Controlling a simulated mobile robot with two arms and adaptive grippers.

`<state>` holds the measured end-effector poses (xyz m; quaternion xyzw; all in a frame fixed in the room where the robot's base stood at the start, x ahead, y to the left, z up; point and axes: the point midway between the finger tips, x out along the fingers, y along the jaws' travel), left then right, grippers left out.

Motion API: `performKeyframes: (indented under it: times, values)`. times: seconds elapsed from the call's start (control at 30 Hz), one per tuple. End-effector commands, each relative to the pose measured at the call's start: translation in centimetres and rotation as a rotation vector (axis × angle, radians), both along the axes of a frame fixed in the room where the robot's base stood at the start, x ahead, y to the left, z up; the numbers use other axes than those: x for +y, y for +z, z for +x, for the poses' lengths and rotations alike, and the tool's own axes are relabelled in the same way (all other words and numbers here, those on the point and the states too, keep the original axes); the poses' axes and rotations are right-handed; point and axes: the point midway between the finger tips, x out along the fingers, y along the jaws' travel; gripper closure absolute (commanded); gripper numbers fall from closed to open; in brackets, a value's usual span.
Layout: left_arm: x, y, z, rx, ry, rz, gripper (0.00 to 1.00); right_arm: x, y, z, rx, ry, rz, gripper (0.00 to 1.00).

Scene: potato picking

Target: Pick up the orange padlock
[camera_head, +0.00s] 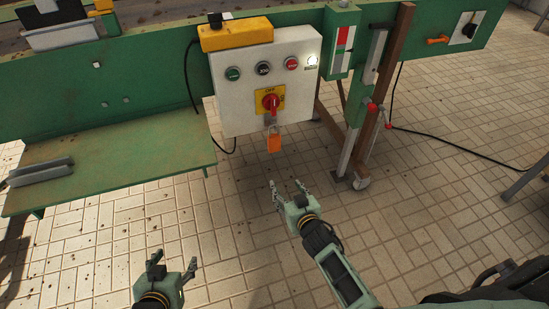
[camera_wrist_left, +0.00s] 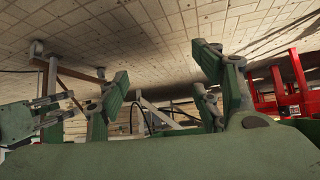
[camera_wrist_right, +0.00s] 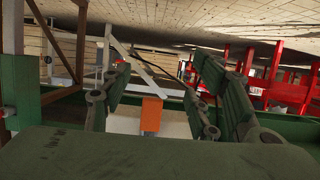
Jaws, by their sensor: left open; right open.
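The orange padlock (camera_head: 274,139) hangs below the red rotary switch (camera_head: 270,101) on the white control box (camera_head: 222,75). My right gripper (camera_head: 286,186) is open and empty, below and slightly right of the padlock and apart from it. In the right wrist view the padlock (camera_wrist_right: 151,114) shows between the open fingers (camera_wrist_right: 150,100), farther off. My left gripper (camera_head: 172,262) is open and empty over the tiled floor at the lower left, well away from the padlock. Its open fingers (camera_wrist_left: 160,95) also show in the left wrist view, where I do not make out the padlock.
A green shelf (camera_head: 110,165) juts out left of the control box. A brown post (camera_head: 385,90) and a lever with a red knob (camera_head: 372,107) stand to the right. A black cable (camera_head: 440,142) runs off right. The tiled floor in front is clear.

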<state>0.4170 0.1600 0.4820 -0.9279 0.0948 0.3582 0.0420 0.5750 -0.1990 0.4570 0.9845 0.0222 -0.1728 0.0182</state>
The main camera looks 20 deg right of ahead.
Motion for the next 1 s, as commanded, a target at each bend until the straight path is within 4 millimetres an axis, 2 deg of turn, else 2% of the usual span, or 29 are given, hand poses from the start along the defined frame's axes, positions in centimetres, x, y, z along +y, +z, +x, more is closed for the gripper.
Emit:
performKeyframes:
  times: [0.03, 0.13, 0.3, 0.4, 0.6, 0.87, 1.0]
  values:
    - [-0.2, 0.8, 0.6, -0.051, -0.001, -0.012, 0.41, -0.1, 0.8, 1.7, -0.074, -0.005, 0.008, 0.45]
    - [-0.3, 4.5, 0.9, -0.127, -0.001, -0.028, 0.41, -0.2, 4.5, 3.7, -0.187, -0.009, 0.021, 0.45]
    - [-0.3, 8.9, 0.7, -0.209, -0.001, -0.044, 0.41, -0.3, 8.8, 5.2, -0.309, -0.010, 0.035, 0.45]
    - [-0.3, 10.3, 0.6, -0.239, -0.001, -0.050, 0.41, -0.4, 10.1, 5.7, -0.341, -0.010, 0.039, 0.45]
    - [-0.9, 12.7, 1.8, -0.346, -0.008, -0.075, 0.41, -0.3, 10.6, 7.7, -0.350, -0.011, 0.040, 0.45]
    - [-1.4, 14.7, 2.8, -0.453, -0.014, -0.103, 0.41, -0.2, 10.5, 9.1, -0.349, -0.010, 0.039, 0.45]
    - [-2.0, 17.2, 3.6, -0.581, -0.021, -0.135, 0.41, 0.0, 10.4, 10.6, -0.348, -0.009, 0.038, 0.45]
